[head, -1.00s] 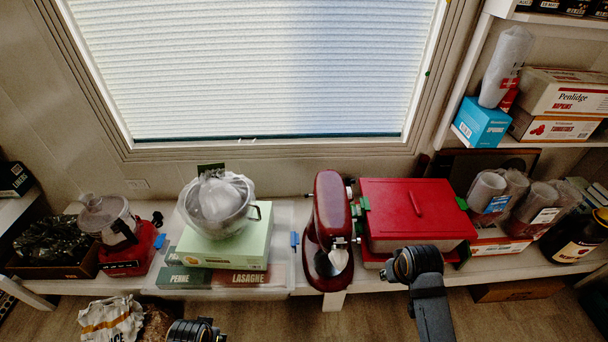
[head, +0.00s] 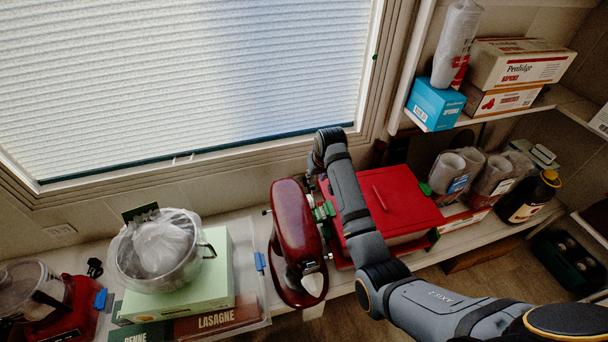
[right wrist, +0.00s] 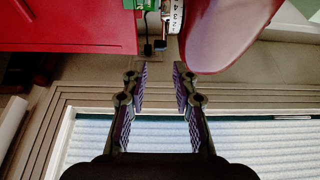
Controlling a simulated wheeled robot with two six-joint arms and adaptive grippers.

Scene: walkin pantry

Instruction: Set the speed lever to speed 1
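The dark red stand mixer (head: 297,240) stands on the counter with its head toward me, left of the red case (head: 395,205). The right wrist view shows the mixer (right wrist: 228,32) at the right, with a pale numbered speed plate (right wrist: 173,14) on its side. A small black lever knob (right wrist: 160,45) sits beside the plate. My right gripper (right wrist: 159,78) is open and empty, its fingers apart just short of the knob. In the head view the right arm reaches over the red case, its wrist behind the mixer; the fingertips are hard to make out. My left gripper is out of view.
The red case stands close on the mixer's right. A metal bowl (head: 160,252) sits on a green box (head: 212,278) to the left. Wrapped cups (head: 455,170) and a dark bottle (head: 530,197) stand farther right. The window blind (head: 180,80) is behind.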

